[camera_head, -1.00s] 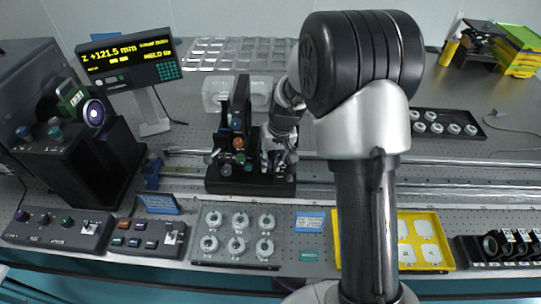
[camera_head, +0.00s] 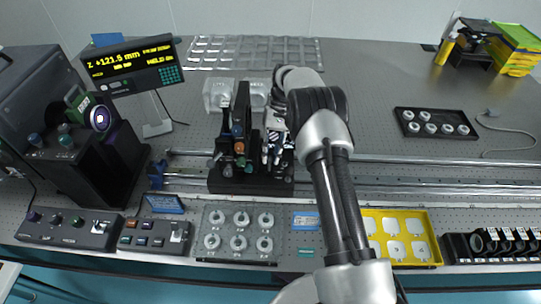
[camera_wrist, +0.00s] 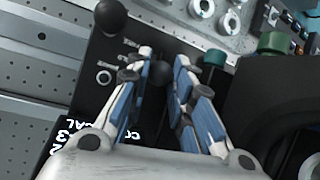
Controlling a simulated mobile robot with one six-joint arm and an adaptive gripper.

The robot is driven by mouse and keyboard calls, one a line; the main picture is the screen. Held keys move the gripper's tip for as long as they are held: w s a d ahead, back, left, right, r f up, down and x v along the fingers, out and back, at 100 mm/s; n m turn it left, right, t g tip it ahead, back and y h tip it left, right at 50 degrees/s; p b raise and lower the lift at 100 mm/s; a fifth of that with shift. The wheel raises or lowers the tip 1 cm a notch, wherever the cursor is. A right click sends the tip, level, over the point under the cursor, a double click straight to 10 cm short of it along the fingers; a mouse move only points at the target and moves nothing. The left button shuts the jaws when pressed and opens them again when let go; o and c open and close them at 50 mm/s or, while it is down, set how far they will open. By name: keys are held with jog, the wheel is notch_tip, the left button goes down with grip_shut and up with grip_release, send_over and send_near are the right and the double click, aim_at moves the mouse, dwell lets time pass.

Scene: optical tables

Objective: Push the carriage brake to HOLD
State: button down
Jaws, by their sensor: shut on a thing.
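The black carriage (camera_head: 228,183) sits on the rails, with an upright dark plate and coloured knobs on it. My gripper (camera_head: 271,158) is low at the carriage's right side in the head view. In the wrist view its two blue-padded fingers (camera_wrist: 161,70) stand on either side of a black ball knob (camera_wrist: 159,74) and are shut on it. A second black ball knob (camera_wrist: 112,16) is free at the upper left, beside small marks on the black plate. White lettering shows near the left finger, partly covered. Which position the brake is in cannot be read.
A teal knob (camera_wrist: 215,56) and a green knob (camera_wrist: 272,43) stand close to the right finger. The readout (camera_head: 130,64) shows Z +121.5 mm. The lens tray (camera_head: 228,257), the yellow tray (camera_head: 436,253) and control boxes line the front edge. The long rails (camera_head: 430,176) run right, clear.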

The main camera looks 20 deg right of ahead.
jog(key=shift+w+d+f+g+b, duration=0.15)
jog(key=shift+w+g+b, duration=0.1)
jog(key=shift+g+b, duration=0.15)
dwell(0.5)
jog(key=c, duration=1.4)
grip_release()
